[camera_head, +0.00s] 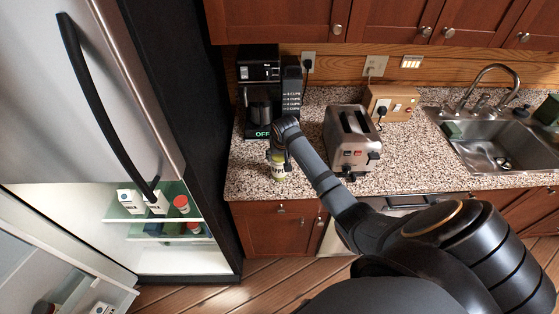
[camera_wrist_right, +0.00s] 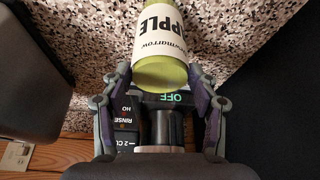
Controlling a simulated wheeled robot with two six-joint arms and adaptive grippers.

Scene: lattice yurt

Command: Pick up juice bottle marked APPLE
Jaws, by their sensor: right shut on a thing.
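The juice bottle (camera_head: 279,170) is green with a white label and is on the granite counter in front of the coffee maker. In the right wrist view the bottle (camera_wrist_right: 162,40) shows the word APPLE on its label, upside down. My right gripper (camera_head: 278,156) reaches down over the bottle from the right. In the wrist view the fingers of my right gripper (camera_wrist_right: 160,78) are on either side of the bottle's near end, and the gripper is shut on it. I cannot tell whether the bottle's base touches the counter. My left gripper is not in view.
The coffee maker (camera_head: 259,90) stands close behind the bottle. A steel toaster (camera_head: 350,140) is to the right, and a sink (camera_head: 490,143) farther right. The open fridge (camera_head: 150,248) at left holds cartons and jars. Counter (camera_head: 245,182) is clear in front.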

